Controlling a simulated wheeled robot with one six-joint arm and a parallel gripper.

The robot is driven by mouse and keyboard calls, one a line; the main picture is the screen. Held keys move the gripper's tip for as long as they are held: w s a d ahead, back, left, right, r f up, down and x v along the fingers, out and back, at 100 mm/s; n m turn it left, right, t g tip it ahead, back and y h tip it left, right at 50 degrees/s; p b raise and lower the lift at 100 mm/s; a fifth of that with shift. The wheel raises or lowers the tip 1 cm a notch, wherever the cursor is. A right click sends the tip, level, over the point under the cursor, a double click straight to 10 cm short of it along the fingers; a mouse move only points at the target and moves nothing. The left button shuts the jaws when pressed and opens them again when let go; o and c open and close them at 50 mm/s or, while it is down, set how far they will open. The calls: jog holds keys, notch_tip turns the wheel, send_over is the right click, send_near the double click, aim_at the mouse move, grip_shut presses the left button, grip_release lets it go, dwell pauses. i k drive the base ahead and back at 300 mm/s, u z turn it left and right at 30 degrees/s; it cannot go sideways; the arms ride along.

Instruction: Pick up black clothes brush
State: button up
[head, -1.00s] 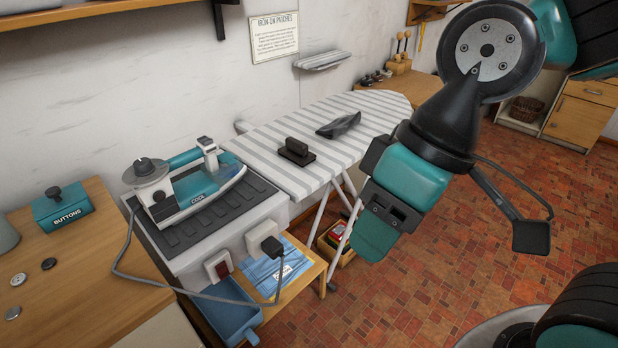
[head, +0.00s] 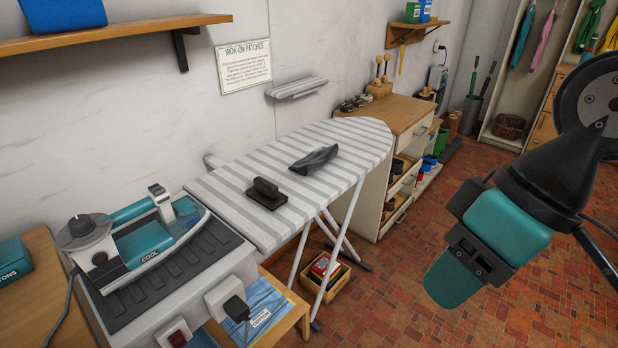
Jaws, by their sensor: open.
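The black clothes brush (head: 266,194), a dark block with a raised handle, lies on the striped ironing board (head: 225,205), near the board's left end. A crumpled dark grey piece (head: 314,159) lies on the board behind and to the right of it. My gripper (head: 535,275) is at the right of the head view, in front of the board and well apart from the brush. It is open and nothing shows in it.
An iron (head: 145,236) stands on a grey unit (head: 140,310) left of the brush. A wooden cabinet (head: 405,113) stands beyond the board, and a wooden box (head: 327,283) sits beneath it. A wall shelf (head: 120,32) overhangs at upper left. The tiled floor at right is open.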

aim_at(265, 192)
jog(key=z, duration=0.25)
jog(key=i, duration=0.75)
jog(key=u, duration=0.7)
jog(key=i, duration=0.45)
jog(key=u, duration=0.55)
